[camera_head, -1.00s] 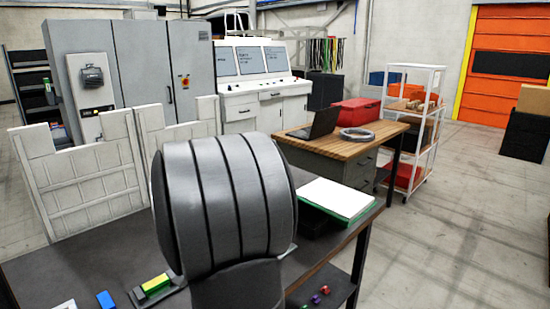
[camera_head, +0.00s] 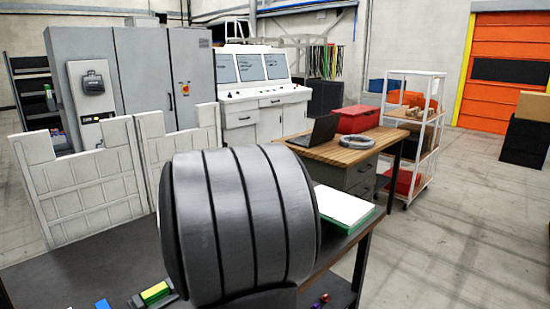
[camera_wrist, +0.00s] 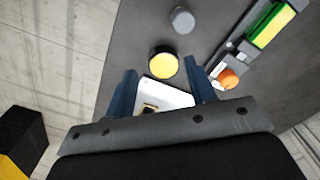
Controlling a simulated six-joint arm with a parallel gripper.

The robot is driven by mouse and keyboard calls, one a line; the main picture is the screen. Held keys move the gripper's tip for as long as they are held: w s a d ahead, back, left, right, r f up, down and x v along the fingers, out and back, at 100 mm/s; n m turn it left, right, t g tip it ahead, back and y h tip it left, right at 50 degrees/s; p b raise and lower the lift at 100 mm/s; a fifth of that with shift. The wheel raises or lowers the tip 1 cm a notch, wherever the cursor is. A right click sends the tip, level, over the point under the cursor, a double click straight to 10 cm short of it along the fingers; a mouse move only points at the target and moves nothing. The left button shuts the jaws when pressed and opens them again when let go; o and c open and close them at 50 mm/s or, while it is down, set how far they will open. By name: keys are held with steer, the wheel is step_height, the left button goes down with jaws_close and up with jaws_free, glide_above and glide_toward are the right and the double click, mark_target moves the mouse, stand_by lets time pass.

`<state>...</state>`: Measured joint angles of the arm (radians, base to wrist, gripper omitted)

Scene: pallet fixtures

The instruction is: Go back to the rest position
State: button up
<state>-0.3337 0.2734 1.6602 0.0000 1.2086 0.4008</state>
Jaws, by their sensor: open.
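My gripper (camera_wrist: 160,66) shows in the wrist view, with its two blue fingers apart and open. A white piece with a small dark and tan mark (camera_wrist: 168,97) shows between the fingers, lower in the picture; I cannot tell its height. A black cylinder with a yellow top (camera_wrist: 163,64) appears between the fingertips on the dark table, and I cannot tell its distance from them. In the head view a large grey ribbed link of my arm fills the lower middle and my gripper is not visible.
The dark table (camera_head: 75,265) carries a yellow-and-green block (camera_head: 155,292) and a blue block (camera_head: 103,304). A grey cylinder (camera_wrist: 182,20) and an orange cylinder (camera_wrist: 228,78) are nearby. White panels (camera_head: 85,185) stand behind. A white-topped green stack (camera_head: 342,208) lies right of my arm.

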steer(key=w+a+f+m, duration=0.1)
steer(key=a+m, duration=0.1)
steer(key=a, duration=2)
steer(key=shift+f, duration=0.2)
steer(key=shift+w, duration=0.1)
